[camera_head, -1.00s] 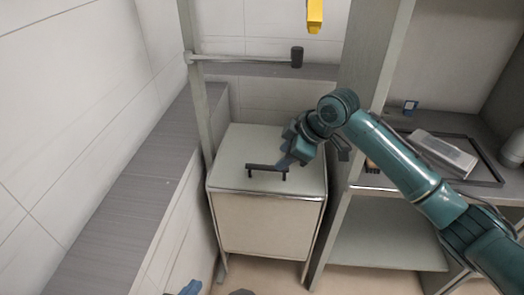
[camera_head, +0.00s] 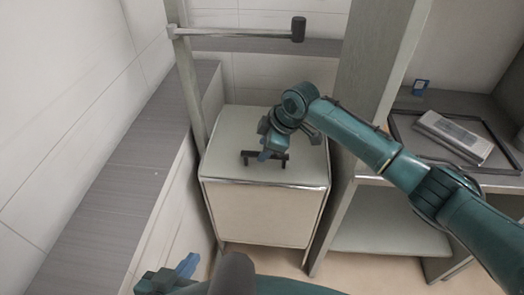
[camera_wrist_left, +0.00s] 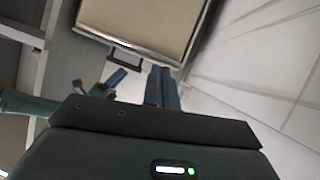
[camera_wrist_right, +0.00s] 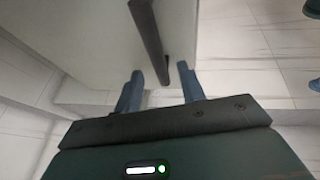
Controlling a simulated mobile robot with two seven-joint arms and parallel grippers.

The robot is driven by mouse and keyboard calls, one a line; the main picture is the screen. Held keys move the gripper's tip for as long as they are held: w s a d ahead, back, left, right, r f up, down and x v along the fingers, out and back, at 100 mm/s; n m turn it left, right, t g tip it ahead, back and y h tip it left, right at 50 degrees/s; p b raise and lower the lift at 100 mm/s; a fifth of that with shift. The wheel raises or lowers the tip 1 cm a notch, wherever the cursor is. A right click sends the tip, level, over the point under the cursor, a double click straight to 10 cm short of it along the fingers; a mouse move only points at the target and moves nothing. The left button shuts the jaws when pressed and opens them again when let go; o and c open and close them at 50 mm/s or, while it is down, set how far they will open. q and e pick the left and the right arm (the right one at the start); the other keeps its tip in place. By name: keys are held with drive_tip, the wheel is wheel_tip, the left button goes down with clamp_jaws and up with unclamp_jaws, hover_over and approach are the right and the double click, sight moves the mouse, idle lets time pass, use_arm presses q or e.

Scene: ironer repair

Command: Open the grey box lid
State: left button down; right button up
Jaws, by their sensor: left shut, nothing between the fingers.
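The grey box (camera_head: 258,215) stands on the floor with its lid (camera_head: 228,132) closed. A black bar handle (camera_head: 279,160) is fixed on the lid near its front. My right gripper (camera_head: 267,152) is over the handle, pointing down. In the right wrist view its two fingers (camera_wrist_right: 160,88) are apart, one on each side of the handle bar (camera_wrist_right: 150,40); I cannot tell if they touch it. My left gripper (camera_head: 189,264) is low at the front left, shut and empty. In the left wrist view its fingers (camera_wrist_left: 162,86) are together, and the box (camera_wrist_left: 142,22) and handle (camera_wrist_left: 124,62) show beyond.
A grey ledge (camera_head: 125,185) runs along the left wall. A shelf unit (camera_head: 385,225) stands close at the right, with a tray (camera_head: 400,133) and a flat grey case (camera_head: 455,136) on it.

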drive_tip(key=shift+x, duration=1.15)
drive_tip(key=shift+c, duration=0.6)
clamp_jaws()
